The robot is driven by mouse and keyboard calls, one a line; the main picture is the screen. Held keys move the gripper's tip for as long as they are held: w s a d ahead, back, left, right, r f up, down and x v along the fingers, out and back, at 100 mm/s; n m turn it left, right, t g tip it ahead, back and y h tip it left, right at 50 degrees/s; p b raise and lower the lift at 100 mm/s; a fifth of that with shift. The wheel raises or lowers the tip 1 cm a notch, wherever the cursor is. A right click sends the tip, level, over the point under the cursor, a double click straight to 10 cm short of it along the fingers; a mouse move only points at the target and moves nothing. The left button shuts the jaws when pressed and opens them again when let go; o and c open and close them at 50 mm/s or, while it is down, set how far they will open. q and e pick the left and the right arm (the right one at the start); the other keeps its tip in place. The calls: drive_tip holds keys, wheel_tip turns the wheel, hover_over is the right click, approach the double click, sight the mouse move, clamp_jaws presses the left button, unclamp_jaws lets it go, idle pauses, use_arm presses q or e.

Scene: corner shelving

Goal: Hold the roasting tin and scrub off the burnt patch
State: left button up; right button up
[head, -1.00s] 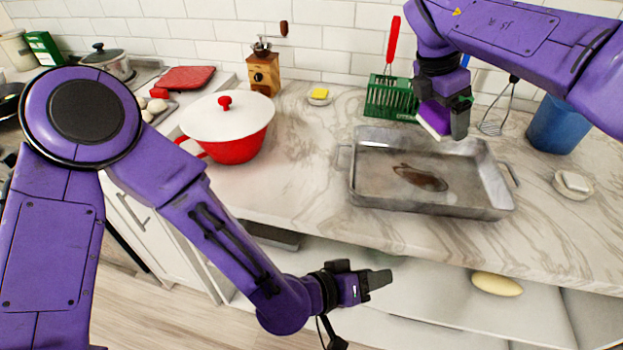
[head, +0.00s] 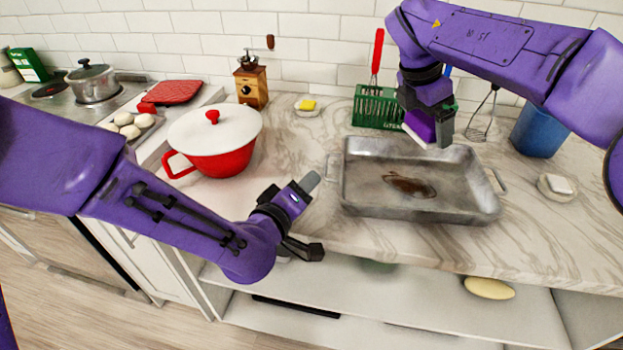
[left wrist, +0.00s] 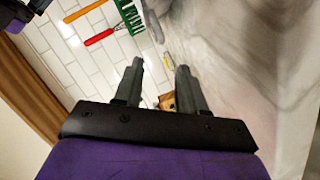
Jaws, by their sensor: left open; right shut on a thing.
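The grey metal roasting tin (head: 370,208) sits on the marble counter, with a handle at each end. A dark brown burnt patch (head: 410,186) lies on its floor. My right gripper (head: 430,138) is shut on a purple and white scrubber (head: 419,127), held above the tin's back wall. My left gripper (head: 314,214) is open and empty, left of the tin at the counter's front edge, apart from the tin's left handle (head: 333,168). In the left wrist view, the two left fingers (left wrist: 160,85) stand apart with nothing between them.
A red pot with a white lid (head: 215,158) stands left of the tin. A green rack (head: 378,107), a whisk (head: 482,120) and a blue container (head: 540,128) stand behind it. A soap dish (head: 557,187) lies to the right. An open shelf holds a yellow oval thing (head: 488,288).

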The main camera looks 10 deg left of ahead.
sight(325, 165)
use_arm(q)
drive_tip(key=x, duration=1)
drive_tip(key=shift+w+d+f, duration=0.15)
drive_tip(key=shift+w+d, duration=0.15)
clamp_jaws()
drive_tip(key=shift+c, duration=0.4)
unclamp_jaws()
clamp_jaws()
